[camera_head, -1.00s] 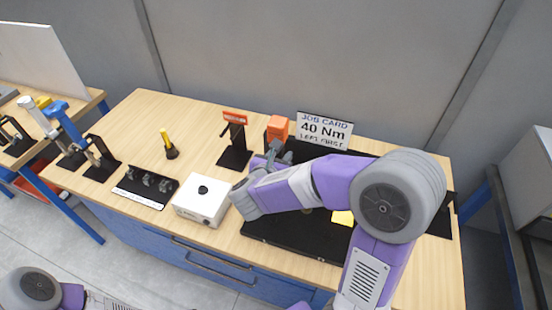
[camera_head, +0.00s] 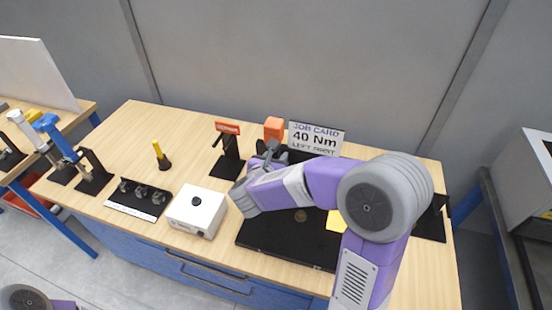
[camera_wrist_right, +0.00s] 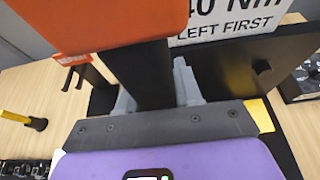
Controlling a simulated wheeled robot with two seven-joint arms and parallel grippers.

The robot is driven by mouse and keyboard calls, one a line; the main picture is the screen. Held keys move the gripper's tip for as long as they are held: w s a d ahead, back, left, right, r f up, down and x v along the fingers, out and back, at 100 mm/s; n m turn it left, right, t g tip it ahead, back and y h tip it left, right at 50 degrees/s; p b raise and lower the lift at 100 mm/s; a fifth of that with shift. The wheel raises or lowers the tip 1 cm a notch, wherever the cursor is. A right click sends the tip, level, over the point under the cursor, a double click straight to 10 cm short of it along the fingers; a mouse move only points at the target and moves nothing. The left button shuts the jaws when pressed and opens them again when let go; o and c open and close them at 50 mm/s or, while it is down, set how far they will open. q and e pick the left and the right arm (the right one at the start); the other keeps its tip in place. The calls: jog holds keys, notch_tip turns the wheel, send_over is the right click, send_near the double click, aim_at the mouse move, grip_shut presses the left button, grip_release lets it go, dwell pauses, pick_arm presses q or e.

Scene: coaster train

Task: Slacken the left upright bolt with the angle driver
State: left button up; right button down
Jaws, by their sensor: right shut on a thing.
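An orange-topped tool with a black shaft, which looks like the angle driver (camera_head: 274,128), stands upright at the back of the bench. In the right wrist view its orange block (camera_wrist_right: 115,22) and black shaft (camera_wrist_right: 142,75) fill the upper middle. My right gripper (camera_head: 270,155) is shut on the black shaft below the orange block; its grey fingers (camera_wrist_right: 155,95) sit either side of it. I cannot make out the left upright bolt; my right arm covers part of the bench. My left gripper is out of view.
A job card (camera_head: 316,138) reading 40 Nm, left first, stands behind. An orange-labelled black stand (camera_head: 228,165) is close left. A white box (camera_head: 195,212), a yellow-handled item (camera_head: 161,155) and a black tray (camera_head: 138,198) lie farther left.

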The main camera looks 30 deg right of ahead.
jog(key=shift+w+d+r+b, duration=0.2)
jog(key=shift+w+d+b, duration=0.25)
jog(key=shift+w+d, duration=0.25)
dwell(0.6)
jog(key=shift+b, duration=0.4)
jog(key=shift+w+d, duration=0.55)
jog(key=shift+d, duration=0.15)
dwell(2.0)
jog(key=shift+s+d+r+b, duration=0.1)
jog(key=shift+s+r+b, duration=0.05)
jog(key=shift+b, duration=0.85)
dwell(1.9)
dwell(0.6)
